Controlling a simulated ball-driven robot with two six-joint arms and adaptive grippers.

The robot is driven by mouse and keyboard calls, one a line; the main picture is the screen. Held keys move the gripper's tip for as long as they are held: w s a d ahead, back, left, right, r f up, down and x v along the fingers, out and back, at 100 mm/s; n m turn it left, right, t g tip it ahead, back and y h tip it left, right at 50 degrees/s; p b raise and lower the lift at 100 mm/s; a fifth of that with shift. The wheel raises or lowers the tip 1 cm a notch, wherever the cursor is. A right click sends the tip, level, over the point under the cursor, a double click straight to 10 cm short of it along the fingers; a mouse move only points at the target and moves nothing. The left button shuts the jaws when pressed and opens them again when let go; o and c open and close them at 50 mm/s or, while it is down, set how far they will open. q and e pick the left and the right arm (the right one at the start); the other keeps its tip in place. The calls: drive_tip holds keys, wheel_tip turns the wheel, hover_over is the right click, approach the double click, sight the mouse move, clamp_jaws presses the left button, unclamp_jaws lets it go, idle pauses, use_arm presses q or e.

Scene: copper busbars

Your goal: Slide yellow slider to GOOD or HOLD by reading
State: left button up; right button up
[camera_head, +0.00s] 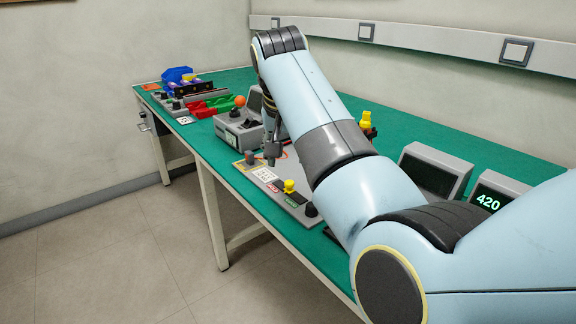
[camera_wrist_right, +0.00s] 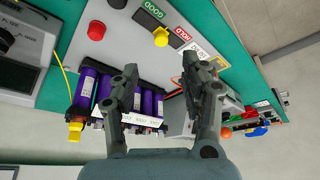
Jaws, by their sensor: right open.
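The yellow slider (camera_head: 289,186) stands on a grey panel (camera_head: 262,178) near the table's front edge. In the right wrist view the slider (camera_wrist_right: 161,36) sits roughly midway beside a green GOOD label (camera_wrist_right: 153,9) and a red HOLD label (camera_wrist_right: 182,34). A display (camera_head: 488,202) at the right reads 420, with no unit legible. My right gripper (camera_head: 270,143) is over the panel, behind the slider in the head view. In its wrist view the gripper (camera_wrist_right: 160,82) is open and empty, apart from the slider. My left gripper is not in view.
Purple cells (camera_wrist_right: 151,102) in a holder lie below the fingers in the wrist view, near a red button (camera_wrist_right: 96,30). A second, dark screen (camera_head: 428,176) stands left of the display. Coloured bins (camera_head: 212,106) stand at the far left. My right arm hides much of the table.

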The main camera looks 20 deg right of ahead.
drive_tip(key=w, duration=0.1)
drive_tip(key=b, duration=0.2)
hover_over(289, 182)
drive_tip(key=s, duration=0.3)
drive_tip(key=f, duration=0.3)
drive_tip(key=a+f, duration=0.1)
drive_tip(key=f, duration=0.1)
drive_tip(key=shift+w+f, duration=0.15)
drive_tip(key=shift+w, duration=0.1)
drive_tip(key=x, duration=0.3)
drive_tip(key=shift+w+b, duration=0.15)
drive_tip(key=shift+b, duration=0.15)
drive_tip(key=shift+x, duration=0.75)
drive_tip(key=shift+w+d+f, duration=0.1)
drive_tip(key=shift+f, duration=0.05)
drive_tip(key=c, duration=0.9)
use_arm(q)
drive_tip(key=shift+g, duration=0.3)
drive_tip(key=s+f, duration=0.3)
use_arm(e)
clamp_jaws()
